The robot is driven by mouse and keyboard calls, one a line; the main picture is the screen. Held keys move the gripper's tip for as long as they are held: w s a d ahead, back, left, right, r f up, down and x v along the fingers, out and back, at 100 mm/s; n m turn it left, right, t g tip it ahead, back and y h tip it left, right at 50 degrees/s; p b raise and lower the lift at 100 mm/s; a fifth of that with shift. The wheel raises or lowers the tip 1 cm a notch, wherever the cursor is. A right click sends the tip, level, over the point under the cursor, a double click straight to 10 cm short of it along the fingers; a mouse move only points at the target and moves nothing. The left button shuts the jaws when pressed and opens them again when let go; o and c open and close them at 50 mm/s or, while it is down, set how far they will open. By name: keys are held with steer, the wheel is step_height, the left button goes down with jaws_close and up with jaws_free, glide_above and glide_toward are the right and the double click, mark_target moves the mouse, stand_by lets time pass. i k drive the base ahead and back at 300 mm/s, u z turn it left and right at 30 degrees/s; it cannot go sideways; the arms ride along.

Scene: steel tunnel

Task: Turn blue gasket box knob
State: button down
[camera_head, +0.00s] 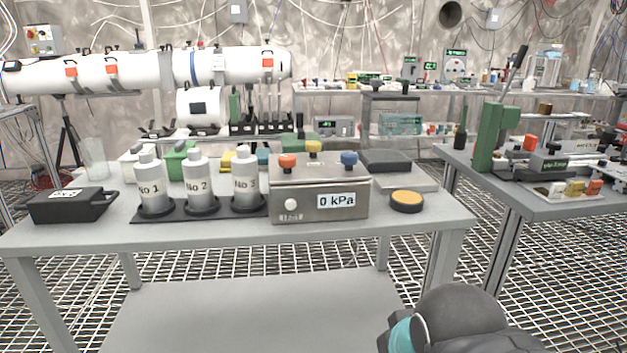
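A metal box (319,198) with a display reading "0 kPa" sits on the near grey table, right of the middle of the table. A blue knob (349,158) stands on its top at the right end. A red-orange knob (287,160) is at the top left and a yellow knob (313,147) is between them, farther back. A round white button (291,204) is on the front face. My gripper is not in view; only a dark rounded part of my arm with a teal ring shows at the bottom right, apart from the table.
Three white bottles (199,182) in a dark rack stand left of the box. A dark case (66,205) lies at the far left. A second table (545,205) stands farther right.

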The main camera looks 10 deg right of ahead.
mark_target(349, 159)
steer(key=u, duration=1.5)
steer(key=k, duration=1.05)
steer(key=z, duration=1.45)
steer(key=i, duration=0.5)
